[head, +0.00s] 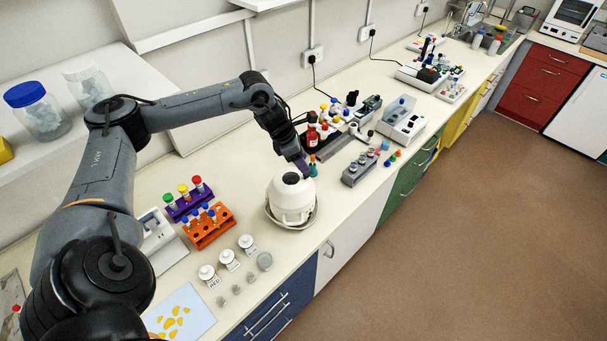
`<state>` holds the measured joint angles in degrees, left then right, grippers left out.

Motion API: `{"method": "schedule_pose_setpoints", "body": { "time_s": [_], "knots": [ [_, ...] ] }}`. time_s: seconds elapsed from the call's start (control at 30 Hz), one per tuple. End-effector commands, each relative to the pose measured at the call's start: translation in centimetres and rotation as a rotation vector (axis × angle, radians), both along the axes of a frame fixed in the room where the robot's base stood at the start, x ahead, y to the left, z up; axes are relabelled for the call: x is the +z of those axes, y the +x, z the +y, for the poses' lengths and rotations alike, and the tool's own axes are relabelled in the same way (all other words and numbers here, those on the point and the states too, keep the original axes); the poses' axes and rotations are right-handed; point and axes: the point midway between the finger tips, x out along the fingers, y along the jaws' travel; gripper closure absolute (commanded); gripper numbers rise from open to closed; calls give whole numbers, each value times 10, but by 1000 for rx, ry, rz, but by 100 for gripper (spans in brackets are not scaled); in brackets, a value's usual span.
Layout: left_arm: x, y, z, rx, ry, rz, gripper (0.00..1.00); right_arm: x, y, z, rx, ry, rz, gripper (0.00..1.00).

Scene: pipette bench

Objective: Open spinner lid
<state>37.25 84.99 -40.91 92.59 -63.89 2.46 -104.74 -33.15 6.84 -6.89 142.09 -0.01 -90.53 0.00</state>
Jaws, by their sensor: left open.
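The spinner (290,205) is a squat white round device near the front edge of the bench. Its domed white lid, with a dark round spot on top, looks shut. My left arm reaches over the bench from the left. My left gripper (307,168) points down just behind and to the right of the spinner's top. It is open, and I see nothing between its fingers. I cannot tell whether a fingertip touches the lid. My right gripper is not in view.
A purple rack (188,204) and an orange rack (209,230) with capped tubes stand left of the spinner. Small white-lidded jars (229,259) are in front of them. A grey tube block (360,170) and red bottle (312,134) stand to the right and behind.

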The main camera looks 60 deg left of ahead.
Motion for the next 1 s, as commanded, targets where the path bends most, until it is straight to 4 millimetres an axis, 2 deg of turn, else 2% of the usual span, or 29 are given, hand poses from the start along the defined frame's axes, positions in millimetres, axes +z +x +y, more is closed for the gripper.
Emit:
{"method": "schedule_pose_setpoints", "body": {
  "time_s": [0.03, 0.1, 0.27, 0.8, 1.0],
  "knots": [
    [8, -7, 15, -9, 10, 4, 50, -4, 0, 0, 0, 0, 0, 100],
    [15, -14, 27, -24, 14, 11, 50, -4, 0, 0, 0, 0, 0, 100],
    [15, -18, 35, -39, 15, 17, 50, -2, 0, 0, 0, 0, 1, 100],
    [-58, 11, 22, -37, 14, 17, 50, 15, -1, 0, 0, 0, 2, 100],
    [-73, 17, 20, -38, 15, 16, 50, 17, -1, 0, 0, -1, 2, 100]
  ]
}}
